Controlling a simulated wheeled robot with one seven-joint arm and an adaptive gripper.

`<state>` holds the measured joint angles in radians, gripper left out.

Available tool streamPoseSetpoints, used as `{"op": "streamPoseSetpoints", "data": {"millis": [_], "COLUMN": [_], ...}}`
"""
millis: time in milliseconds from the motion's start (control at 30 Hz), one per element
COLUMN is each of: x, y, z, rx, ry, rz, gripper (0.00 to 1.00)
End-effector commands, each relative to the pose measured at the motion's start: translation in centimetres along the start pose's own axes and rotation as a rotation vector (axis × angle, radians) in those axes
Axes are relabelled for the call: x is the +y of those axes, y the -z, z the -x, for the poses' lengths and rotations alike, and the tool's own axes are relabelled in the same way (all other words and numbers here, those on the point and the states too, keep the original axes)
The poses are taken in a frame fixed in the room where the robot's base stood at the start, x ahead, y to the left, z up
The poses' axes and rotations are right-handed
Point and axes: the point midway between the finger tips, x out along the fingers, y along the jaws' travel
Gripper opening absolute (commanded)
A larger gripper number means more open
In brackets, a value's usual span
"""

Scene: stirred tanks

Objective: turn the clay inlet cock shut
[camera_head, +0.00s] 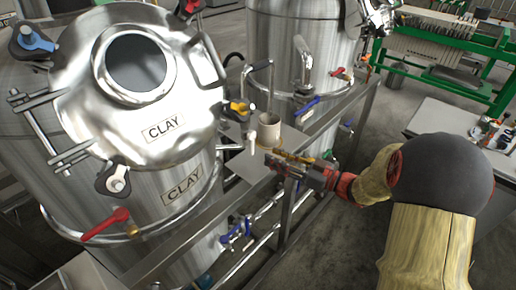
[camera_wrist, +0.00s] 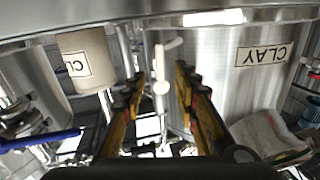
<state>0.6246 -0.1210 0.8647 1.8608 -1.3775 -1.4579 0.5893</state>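The clay tank (camera_head: 130,110) is the steel vessel at left with two CLAY labels; its wall (camera_wrist: 225,75) also shows upside down in the wrist view. A white-handled cock (camera_head: 252,142) sticks out from the tank's right side. In the wrist view the white handle (camera_wrist: 160,84) lies between my fingers, with a gap on both sides. My gripper (camera_head: 274,156) is open and empty, just right of this handle in the head view. A red lever (camera_head: 106,224) and a yellow-handled valve (camera_head: 238,107) are also on this tank. No label marks which is the inlet cock.
A pale labelled beaker (camera_head: 268,129) stands close to my gripper and also shows in the wrist view (camera_wrist: 88,62). A steel frame rail (camera_head: 322,122) runs beside the tanks. A blue-handled valve (camera_head: 236,232) sits on the lower pipes.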

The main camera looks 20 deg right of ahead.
Motion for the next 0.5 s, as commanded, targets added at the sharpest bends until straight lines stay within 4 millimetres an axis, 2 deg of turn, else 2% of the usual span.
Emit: {"op": "streamPoseSetpoints", "data": {"millis": [300, 500], "x": [-0.1, 0.0], "y": [-0.2, -0.1], "z": [-4.9, -6.7], "rx": [0.0, -0.001], "ry": [0.003, 0.0], "rz": [0.003, 0.002], "gripper": [0.3, 0.3]}}
